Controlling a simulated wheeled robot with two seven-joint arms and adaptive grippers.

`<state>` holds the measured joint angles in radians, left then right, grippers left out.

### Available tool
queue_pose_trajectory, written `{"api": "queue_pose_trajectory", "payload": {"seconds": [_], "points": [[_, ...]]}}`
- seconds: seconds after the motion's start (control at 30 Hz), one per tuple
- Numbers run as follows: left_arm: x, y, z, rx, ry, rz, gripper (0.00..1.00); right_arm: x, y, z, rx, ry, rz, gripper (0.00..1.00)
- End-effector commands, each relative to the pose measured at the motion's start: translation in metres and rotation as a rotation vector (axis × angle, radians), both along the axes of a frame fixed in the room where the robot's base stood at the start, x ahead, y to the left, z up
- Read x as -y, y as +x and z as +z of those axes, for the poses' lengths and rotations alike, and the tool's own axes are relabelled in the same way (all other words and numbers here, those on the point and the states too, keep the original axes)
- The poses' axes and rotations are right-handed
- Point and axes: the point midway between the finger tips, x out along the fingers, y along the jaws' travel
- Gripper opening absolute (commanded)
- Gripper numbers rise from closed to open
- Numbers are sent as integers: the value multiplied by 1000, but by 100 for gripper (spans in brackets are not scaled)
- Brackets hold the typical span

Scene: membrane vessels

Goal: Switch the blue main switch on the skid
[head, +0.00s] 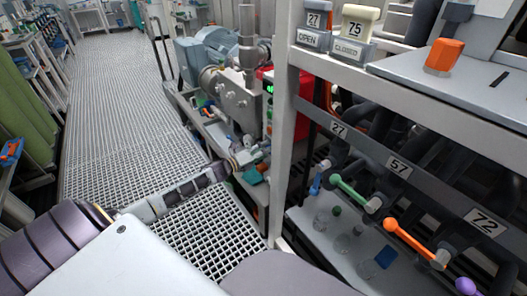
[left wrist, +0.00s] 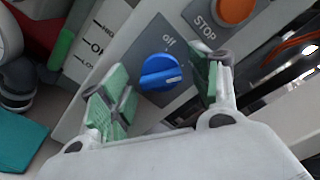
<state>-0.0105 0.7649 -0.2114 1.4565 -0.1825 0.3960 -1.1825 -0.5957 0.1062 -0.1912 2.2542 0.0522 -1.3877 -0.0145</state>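The blue main switch (left wrist: 162,71) is a round knob on a grey plate with "off" printed above it, in the left wrist view. A white mark on the knob points toward the right of that picture. My left gripper (left wrist: 158,84) is open, with its green-padded fingers on either side of the knob. I cannot tell whether they touch it. In the head view my left gripper (head: 248,158) is at the skid (head: 238,100), beside the white frame post. The switch cannot be made out there. My right gripper is not in view.
An orange-red STOP button (left wrist: 237,9) sits close to the right finger. A light panel with a green indicator (left wrist: 62,45) is to the left. In the head view, a white frame post (head: 285,130) and valves with green (head: 350,192) and orange (head: 408,238) handles stand to the right.

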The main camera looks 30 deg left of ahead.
Motion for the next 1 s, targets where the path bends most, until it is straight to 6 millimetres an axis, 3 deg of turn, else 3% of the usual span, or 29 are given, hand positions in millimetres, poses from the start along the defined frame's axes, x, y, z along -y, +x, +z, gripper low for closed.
{"api": "queue_pose_trajectory", "payload": {"seconds": [0.07,0.33,0.67,1.0], "points": [[0,0,0,0,0,0,52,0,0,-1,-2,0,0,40],[0,0,0,0,0,0,18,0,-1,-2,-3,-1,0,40],[0,0,0,-11,-27,1,17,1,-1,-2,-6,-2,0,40],[-1,1,2,-74,-182,2,17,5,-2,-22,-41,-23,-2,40]]}}
